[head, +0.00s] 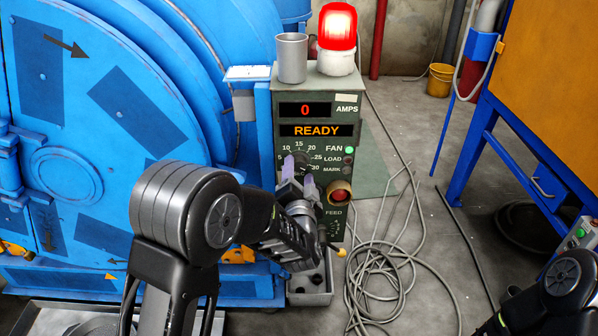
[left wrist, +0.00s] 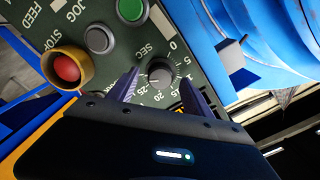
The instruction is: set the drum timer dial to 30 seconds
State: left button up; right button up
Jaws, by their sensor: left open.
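The timer dial (left wrist: 161,74) is a dark round knob on the green control panel (left wrist: 108,65), ringed by white numbers and a SEC label. In the left wrist view, the two purple-grey fingers of my left gripper (left wrist: 161,92) stand open on either side of the knob. I cannot tell whether they touch it. A small light mark shows on the knob's left side, but its exact setting is unclear. In the head view, my left gripper (head: 297,180) covers part of the dial, with 10 to 30 readable around it. My right gripper is out of view.
The panel display (head: 317,130) reads READY and the amps display (head: 305,110) reads 0. A red button (head: 340,196) sits just right of my gripper. A red lamp (head: 337,28) and grey cup (head: 291,58) stand on top. The blue drum machine (head: 110,100) is left; cable (head: 385,270) lies on the floor.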

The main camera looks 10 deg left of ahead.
pick_arm(q)
jog(key=v, duration=0.7)
dwell(0.3)
jog(key=s+d+f+n+g+h+p, duration=0.1)
jog(key=s+d+f+n+g+h, duration=0.15)
jog(key=s+d+f+g, duration=0.4)
jog(key=s+d+f+n+g+h+p, duration=0.1)
jog(key=d+f+h+p, duration=0.2)
jog(key=f, duration=0.7)
jog(key=s+f+n+g+h+p, duration=0.1)
jog(key=s+f+n+g+p, duration=0.1)
jog(key=s, duration=1)
jog(key=s+a+f+n+g+h+p, duration=0.1)
jog(key=s+f+n+g+h+p, duration=0.1)
jog(key=s+f+g, duration=0.5)
jog(key=s+n+p, duration=0.1)
jog(key=s+p, duration=0.1)
jog(key=s, duration=0.4)
jog(key=shift+f+p, duration=0.35)
jog(key=shift+p, duration=0.05)
